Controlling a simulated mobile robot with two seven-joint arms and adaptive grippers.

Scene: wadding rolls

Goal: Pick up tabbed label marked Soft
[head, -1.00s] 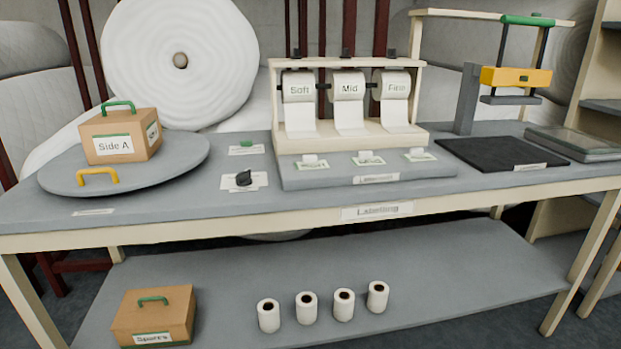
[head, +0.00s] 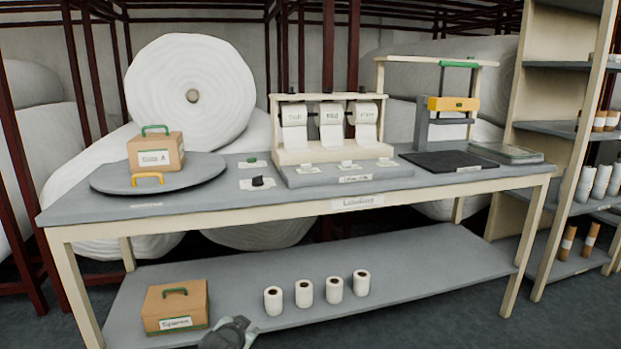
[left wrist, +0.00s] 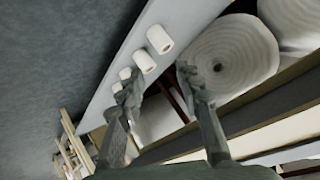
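In the head view, the label dispenser (head: 330,148) stands on the table with three white rolls. The left roll (head: 294,113) reads Soft, with its white strip hanging down. A grey part of my arm shows at the bottom of the head view, below the tabletop. My right gripper is out of view.
The table (head: 290,212) holds a round turntable (head: 208,172) with a box (head: 156,152), a black knob (head: 257,181), a press (head: 452,104) and a black pad (head: 430,158). Several small rolls (head: 304,293) and another box (head: 175,307) sit on the lower shelf.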

